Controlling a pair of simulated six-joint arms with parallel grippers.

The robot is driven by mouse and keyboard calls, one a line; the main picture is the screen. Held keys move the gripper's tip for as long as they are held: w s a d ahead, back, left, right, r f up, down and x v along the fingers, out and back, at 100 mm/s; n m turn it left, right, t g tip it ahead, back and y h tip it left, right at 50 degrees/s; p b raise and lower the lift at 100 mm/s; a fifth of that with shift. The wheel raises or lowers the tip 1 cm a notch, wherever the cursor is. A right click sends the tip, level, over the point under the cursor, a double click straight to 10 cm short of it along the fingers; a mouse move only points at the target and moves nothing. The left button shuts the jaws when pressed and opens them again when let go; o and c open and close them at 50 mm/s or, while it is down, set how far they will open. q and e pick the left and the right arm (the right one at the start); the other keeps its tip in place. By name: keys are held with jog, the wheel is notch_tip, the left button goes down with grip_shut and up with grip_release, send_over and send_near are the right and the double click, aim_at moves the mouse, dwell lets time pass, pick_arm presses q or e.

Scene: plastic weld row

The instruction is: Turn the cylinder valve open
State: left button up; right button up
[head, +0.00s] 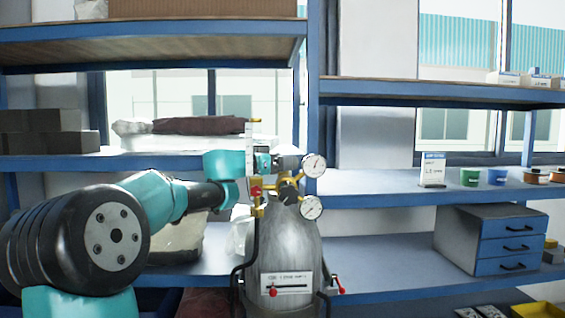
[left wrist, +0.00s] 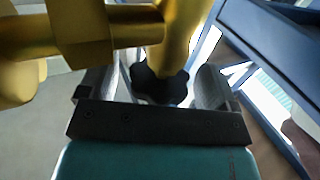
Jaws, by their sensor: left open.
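A grey gas cylinder (head: 310,248) stands upright in the middle of the head view, with a label and a red-knobbed slider on its front. Brass fittings (head: 270,184) and two round white gauges (head: 314,165) sit at its top. My left gripper (head: 285,162) is at the fittings, just above the cylinder's shoulder; its fingers are partly hidden there. In the left wrist view a black lobed valve knob (left wrist: 158,86) on a brass stem lies between the open fingers of my left gripper (left wrist: 163,88). I cannot tell whether the fingers touch it. My right gripper is out of view.
Blue shelving stands behind the cylinder. A small drawer unit (head: 497,245), green and blue cups (head: 497,177) and a sign card (head: 433,170) are on the right shelves. Dark hoses (head: 236,282) run down the cylinder's sides. Grey boxes (head: 45,132) sit at left.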

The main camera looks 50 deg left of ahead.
pick_arm(q)
jog(key=shift+m+h, duration=0.3)
jog(key=shift+h, duration=0.2)
jog(key=shift+a+f+m+g+h, duration=0.15)
jog(key=shift+m+g+h, duration=1)
jog(key=shift+h, duration=0.65)
jog(key=v, duration=1.7)
notch_tip(320, 180, up, 8)
jog(key=n+g+y, duration=0.1)
jog(key=n+g, duration=0.2)
jog(key=n, duration=3.2)
jog(key=shift+s+a+f+y, duration=0.2)
jog(key=shift+a+y, duration=0.1)
jog(key=shift+y, duration=0.1)
